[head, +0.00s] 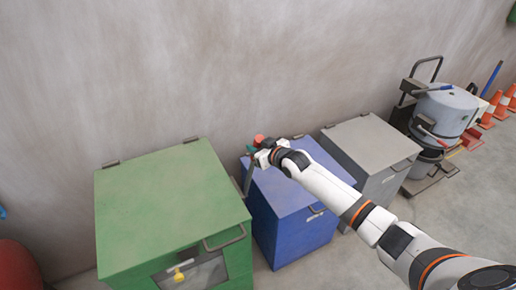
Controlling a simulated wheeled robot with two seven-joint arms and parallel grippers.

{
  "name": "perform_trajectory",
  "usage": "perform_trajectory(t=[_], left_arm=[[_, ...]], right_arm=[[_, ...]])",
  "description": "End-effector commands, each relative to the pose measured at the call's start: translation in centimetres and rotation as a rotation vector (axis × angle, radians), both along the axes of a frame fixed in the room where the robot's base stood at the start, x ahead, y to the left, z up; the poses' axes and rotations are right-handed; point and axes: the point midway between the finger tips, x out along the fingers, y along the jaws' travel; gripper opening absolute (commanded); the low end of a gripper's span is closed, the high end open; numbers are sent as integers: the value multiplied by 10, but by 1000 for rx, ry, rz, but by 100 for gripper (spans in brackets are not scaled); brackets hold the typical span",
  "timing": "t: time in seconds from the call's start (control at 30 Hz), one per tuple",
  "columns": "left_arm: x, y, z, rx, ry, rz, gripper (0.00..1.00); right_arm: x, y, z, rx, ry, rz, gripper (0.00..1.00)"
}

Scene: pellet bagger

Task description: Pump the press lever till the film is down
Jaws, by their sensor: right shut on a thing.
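My right arm reaches across from the lower right, and its gripper (262,158) is at the back left corner of the blue box. It is shut on what looks like the press lever, a thin grey bar (247,178) that rises between the green and blue boxes. A red knob (259,139) shows just above the gripper. The fingers and wrist hide most of the grip. I cannot make out any film. My left gripper is not in view.
A green box (160,200) with a yellow-tagged latch stands left, a blue box (300,190) in the middle, a grey box (370,145) to its right. A cart with a grey drum (445,108) and orange cones (497,105) stand far right.

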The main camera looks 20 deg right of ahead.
Motion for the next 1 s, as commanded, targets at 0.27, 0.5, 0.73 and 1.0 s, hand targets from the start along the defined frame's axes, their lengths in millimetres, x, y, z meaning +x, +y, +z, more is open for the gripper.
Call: perform_trajectory(t=[0.27, 0.5, 0.73, 1.0], left_arm=[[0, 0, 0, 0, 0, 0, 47], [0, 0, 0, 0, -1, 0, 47], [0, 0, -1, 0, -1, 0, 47], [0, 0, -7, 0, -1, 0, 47]], right_arm=[[0, 0, 1, 0, -4, 0, 47], [0, 0, 1, 0, -3, 1, 50], [-10, -2, 3, 2, -1, 2, 50], [-54, -13, 17, -1, -1, 2, 50]])
